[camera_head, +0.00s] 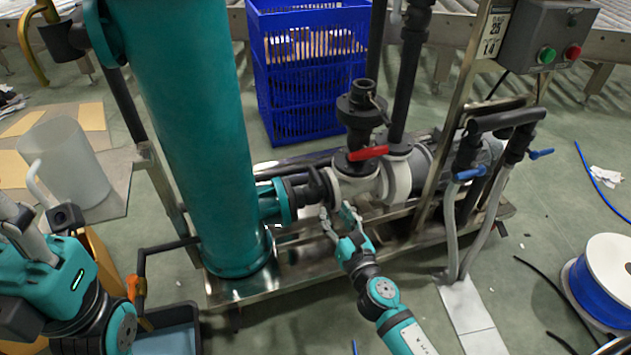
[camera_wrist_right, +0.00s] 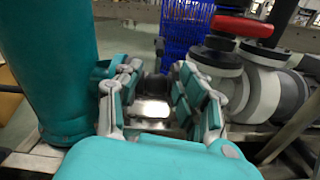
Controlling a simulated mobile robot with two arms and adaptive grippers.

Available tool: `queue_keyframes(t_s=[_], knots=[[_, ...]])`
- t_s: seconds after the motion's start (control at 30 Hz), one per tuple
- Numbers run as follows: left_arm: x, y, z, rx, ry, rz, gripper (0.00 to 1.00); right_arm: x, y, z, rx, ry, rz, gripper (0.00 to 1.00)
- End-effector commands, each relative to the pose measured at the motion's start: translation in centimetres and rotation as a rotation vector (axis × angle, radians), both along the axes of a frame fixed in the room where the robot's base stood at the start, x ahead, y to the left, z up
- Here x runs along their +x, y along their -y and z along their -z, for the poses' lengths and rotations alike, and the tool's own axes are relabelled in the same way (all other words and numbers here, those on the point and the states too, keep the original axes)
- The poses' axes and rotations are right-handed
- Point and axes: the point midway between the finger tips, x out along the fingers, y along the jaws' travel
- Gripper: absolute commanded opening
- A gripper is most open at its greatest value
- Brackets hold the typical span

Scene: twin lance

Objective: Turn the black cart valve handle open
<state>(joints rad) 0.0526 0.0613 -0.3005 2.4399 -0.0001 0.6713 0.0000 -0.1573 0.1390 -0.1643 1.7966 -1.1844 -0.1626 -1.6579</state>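The black valve handle (camera_head: 318,184) appears in the head view as a dark lever on the horizontal pipe, between the teal column's flange and a white pipe fitting. My right gripper (camera_head: 336,210) is just below and in front of it, with its two fingers apart and nothing between them.
A red valve handle (camera_head: 368,152) sits just right of the black one. The large teal column (camera_head: 190,120) stands close on the left. Grey hoses (camera_head: 452,225) and a steel post (camera_head: 445,130) stand to the right. A blue crate (camera_head: 308,70) is behind.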

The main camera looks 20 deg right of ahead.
Motion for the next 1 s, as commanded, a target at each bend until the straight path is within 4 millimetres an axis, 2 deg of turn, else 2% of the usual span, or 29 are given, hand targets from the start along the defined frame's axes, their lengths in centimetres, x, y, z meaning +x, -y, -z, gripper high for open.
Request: queue_keyframes(t_s=[0.03,0.2,0.5,0.73,1.0], knots=[[0.0,0.0,0.0,0.0,0.002,0.0,0.0,1.3,-0.1,-0.1,0.0,0.003,-0.001,0.39],[-0.1,0.1,-0.1,0.002,0.014,-0.001,0.0,5.0,-0.1,0.0,0.0,0.002,-0.001,0.39],[-0.6,0.1,-0.6,0.004,0.06,-0.004,0.0,11.0,-0.4,0.2,0.001,0.0,-0.001,0.39],[-0.8,0.2,-1.1,0.007,0.083,-0.005,0.0,13.2,-0.5,0.2,0.002,-0.001,0.0,0.39],[-0.8,0.3,-1.2,0.008,0.083,-0.005,0.0,13.4,-0.5,0.1,0.003,-0.002,0.0,0.39]])
